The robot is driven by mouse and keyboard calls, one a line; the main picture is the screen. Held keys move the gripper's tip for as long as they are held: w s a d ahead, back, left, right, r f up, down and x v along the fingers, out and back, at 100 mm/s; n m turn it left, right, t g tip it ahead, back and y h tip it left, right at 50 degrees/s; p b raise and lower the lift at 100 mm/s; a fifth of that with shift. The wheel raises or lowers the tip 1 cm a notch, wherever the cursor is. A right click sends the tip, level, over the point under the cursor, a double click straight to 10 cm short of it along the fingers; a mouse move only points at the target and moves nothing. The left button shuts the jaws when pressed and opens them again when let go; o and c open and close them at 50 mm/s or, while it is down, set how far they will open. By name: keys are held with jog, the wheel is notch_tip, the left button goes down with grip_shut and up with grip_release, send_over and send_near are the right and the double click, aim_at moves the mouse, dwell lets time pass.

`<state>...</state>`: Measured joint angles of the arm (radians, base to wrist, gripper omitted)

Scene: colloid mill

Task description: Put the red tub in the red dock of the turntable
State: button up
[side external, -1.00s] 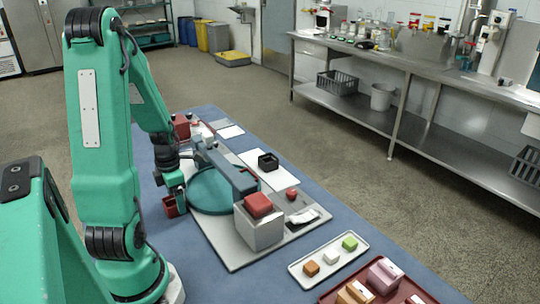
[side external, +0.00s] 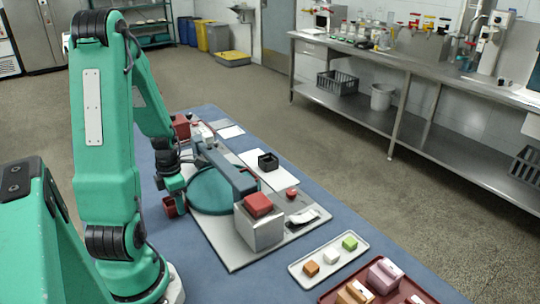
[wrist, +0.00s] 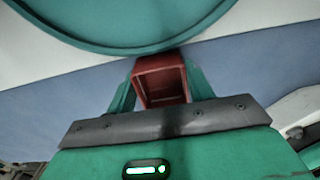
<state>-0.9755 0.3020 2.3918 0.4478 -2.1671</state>
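The red tub (side external: 169,206) is a small open box at the near left side of the turntable, off its disc. In the wrist view the red tub (wrist: 161,80) sits between my two green fingers, its open top facing the camera. My gripper (side external: 175,203) appears shut on it, with a finger against each side (wrist: 160,90). I cannot tell whether the tub touches the blue mat. The turntable (side external: 207,196) is a teal disc under a grey-blue bar; its rim also shows in the wrist view (wrist: 130,45). A red dock is not clearly visible on it.
A grey block with a red top (side external: 258,204) stands right of the turntable, near a red button (side external: 291,194). A black open box (side external: 268,161) lies behind on a white sheet (side external: 285,180). A white tray (side external: 328,261) holds small blocks at the front right.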

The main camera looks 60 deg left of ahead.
jog(key=shift+r, duration=0.1)
jog(key=shift+c, duration=0.4)
jog(key=shift+r, duration=1.4)
jog(key=w+d+r, duration=0.5)
jog(key=d+r, duration=0.3)
jog(key=d, duration=0.2)
jog(key=shift+d, duration=0.3)
